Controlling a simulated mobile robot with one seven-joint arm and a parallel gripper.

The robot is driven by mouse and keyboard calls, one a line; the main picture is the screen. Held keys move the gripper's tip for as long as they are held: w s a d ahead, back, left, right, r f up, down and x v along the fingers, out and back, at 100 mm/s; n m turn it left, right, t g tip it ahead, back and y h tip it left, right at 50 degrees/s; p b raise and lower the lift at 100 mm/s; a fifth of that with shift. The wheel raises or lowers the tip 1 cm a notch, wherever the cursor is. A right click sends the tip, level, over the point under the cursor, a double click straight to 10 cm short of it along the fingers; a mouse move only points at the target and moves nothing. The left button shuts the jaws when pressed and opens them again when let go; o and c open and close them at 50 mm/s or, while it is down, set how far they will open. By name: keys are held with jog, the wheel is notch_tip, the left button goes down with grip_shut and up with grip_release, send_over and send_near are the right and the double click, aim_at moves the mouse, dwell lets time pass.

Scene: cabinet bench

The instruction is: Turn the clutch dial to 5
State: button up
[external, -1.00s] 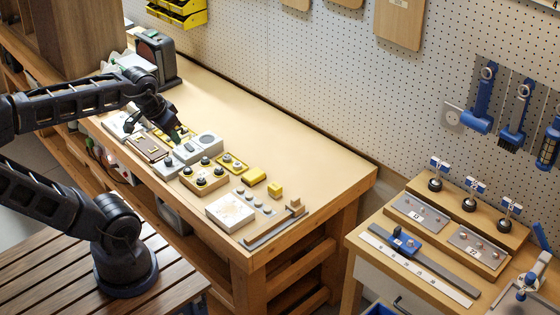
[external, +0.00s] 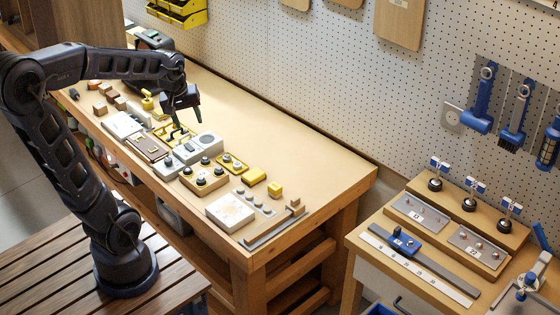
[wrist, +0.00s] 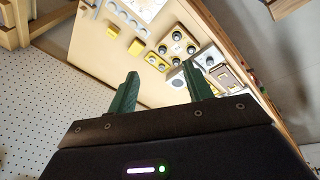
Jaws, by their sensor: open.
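I cannot tell for sure which part is the clutch dial. A grey box with a round, light dial-like face (external: 207,139) sits mid-bench; its number marks are too small to read. A wooden block with several dark knobs (external: 204,180) sits in front of it, and also shows in the wrist view (wrist: 176,45). My gripper (external: 185,122) is open and empty, above the bench by the grey box and a yellow-framed piece (external: 165,132). In the wrist view its green fingers (wrist: 160,72) are apart with nothing between them.
A brown-framed panel (external: 147,148), a white box (external: 229,211), yellow blocks (external: 254,175) and small wooden blocks (external: 104,97) crowd the bench's front side. The back strip of the bench (external: 280,140) is clear. A pegboard wall (external: 300,60) rises behind.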

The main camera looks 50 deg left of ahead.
jog(key=w+a+f+n+g, duration=0.1)
jog(key=w+a+f+n, duration=0.25)
jog(key=a+n, duration=0.2)
jog(key=w+a+f+n+g, duration=0.1)
jog(key=w+a+f+n, duration=0.1)
jog(key=a+f+n, duration=0.4)
jog(key=n+g, duration=0.1)
jog(key=n, duration=0.6)
send_near(167, 159)
notch_tip(167, 159, down, 8)
jog(key=shift+f, duration=0.25)
jog(key=c, duration=1)
jog(key=shift+o, duration=0.2)
jog(key=shift+a, duration=0.1)
